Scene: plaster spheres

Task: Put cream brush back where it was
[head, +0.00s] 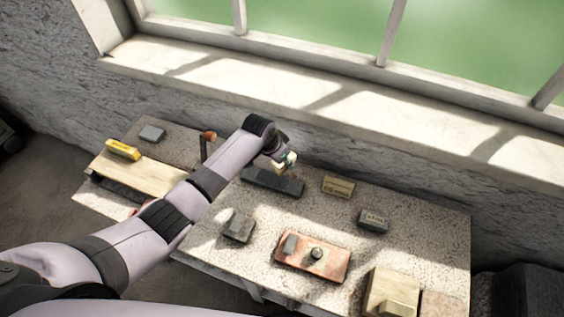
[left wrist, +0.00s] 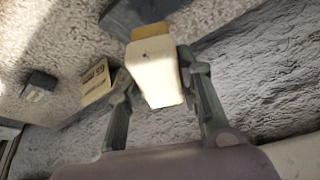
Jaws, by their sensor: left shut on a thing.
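The cream brush (left wrist: 154,78) is held between the two fingers of my left gripper (left wrist: 160,92) in the left wrist view. It has a pale cream block and a tan end. In the head view my left gripper (head: 284,162) is over the back of the speckled table, and a small cream part of the brush (head: 289,158) shows there. My right gripper is not in view.
A cream labelled box (head: 338,186), a grey labelled block (head: 373,220), a grey block (head: 238,227) and a reddish board (head: 325,265) with small items lie on the table (head: 425,235). A stone wall and window sill (head: 350,108) stand behind. A yellow object (head: 123,149) lies at left.

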